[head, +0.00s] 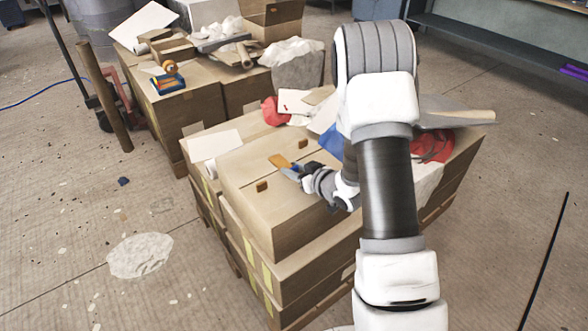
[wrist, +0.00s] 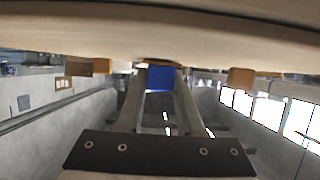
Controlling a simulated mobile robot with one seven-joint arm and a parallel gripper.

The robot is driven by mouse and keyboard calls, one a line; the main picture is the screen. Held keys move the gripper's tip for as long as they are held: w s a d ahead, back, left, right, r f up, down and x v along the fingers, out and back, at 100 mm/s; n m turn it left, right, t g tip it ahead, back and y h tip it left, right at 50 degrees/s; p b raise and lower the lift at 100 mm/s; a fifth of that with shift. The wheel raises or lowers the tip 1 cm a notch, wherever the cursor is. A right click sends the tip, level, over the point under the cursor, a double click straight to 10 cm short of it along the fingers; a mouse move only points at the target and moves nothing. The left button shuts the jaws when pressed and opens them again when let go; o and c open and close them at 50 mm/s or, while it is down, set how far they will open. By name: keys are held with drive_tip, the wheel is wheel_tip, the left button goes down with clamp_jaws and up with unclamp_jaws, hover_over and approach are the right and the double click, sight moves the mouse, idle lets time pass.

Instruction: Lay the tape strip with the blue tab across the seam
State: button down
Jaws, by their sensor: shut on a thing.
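My gripper (head: 301,172) is low over the top of the large tan box (head: 244,166). It is shut on the tape strip (head: 279,161), an orange-tan piece reaching out to the left from the fingers. In the wrist view, the strip's blue tab (wrist: 160,78) is between the two fingertips, close to the pale box surface (wrist: 160,30). The strip lies between two small brown blocks on the box, one nearer (head: 262,186) and one farther (head: 303,143). I cannot tell whether the strip touches the box.
A white sheet (head: 215,145) lies left of the box. Red cloth (head: 432,146), a grey trowel-like tool (head: 440,115) and a pale bucket (head: 298,66) stand around the back and right.

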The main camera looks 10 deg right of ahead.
drive_tip(key=shift+f, duration=0.1)
drive_tip(key=shift+c, duration=2.3)
unclamp_jaws()
drive_tip(key=p+v, duration=0.4)
drive_tip(key=v, duration=1.3)
drive_tip(key=shift+s, duration=0.2)
